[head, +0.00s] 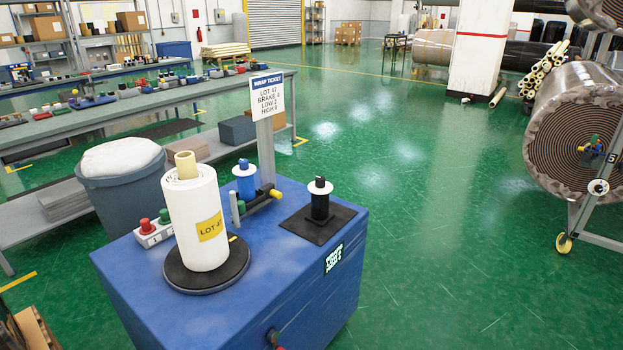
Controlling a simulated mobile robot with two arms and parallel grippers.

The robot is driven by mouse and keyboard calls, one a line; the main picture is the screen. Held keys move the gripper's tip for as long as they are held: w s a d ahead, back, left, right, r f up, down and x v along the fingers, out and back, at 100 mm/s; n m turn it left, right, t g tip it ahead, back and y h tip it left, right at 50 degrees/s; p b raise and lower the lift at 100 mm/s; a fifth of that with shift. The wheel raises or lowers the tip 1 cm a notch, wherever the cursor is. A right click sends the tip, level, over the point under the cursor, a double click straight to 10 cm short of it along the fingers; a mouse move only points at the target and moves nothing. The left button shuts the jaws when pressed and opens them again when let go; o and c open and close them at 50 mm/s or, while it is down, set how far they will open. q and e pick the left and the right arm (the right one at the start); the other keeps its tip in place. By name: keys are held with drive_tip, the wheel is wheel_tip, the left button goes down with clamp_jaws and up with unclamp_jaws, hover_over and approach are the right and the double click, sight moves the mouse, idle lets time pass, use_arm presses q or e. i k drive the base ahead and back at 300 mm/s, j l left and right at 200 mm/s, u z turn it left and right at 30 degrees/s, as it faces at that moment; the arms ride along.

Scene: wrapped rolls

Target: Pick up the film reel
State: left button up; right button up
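A white wrapped roll (194,220) with a tan core and a yellow "LOT 47" label stands upright on a round black turntable (206,276). The turntable is on top of a blue cabinet (308,270). A small blue spool (245,180) with a white flange stands behind the roll, to its right. A small black spool (319,203) with a white flange stands upright on a square black mat (319,224) at the right of the cabinet top. I cannot tell for sure which of these is the film reel. Neither gripper shows in the head view.
A "WRAP TICKET" sign (267,97) stands on a post at the cabinet's back edge. A button box (157,230) sits left of the roll. A grey bin (122,190) and long workbench are at the left. A large roll on a wheeled stand (575,130) is at the right. Green floor between is open.

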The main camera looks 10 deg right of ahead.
sight(319, 215)
drive_tip(key=i+l+u, duration=0.15)
drive_tip(key=u, duration=0.3)
drive_tip(key=i+l+u, duration=0.1)
drive_tip(key=l+u, duration=0.2)
drive_tip(key=u, duration=0.15)
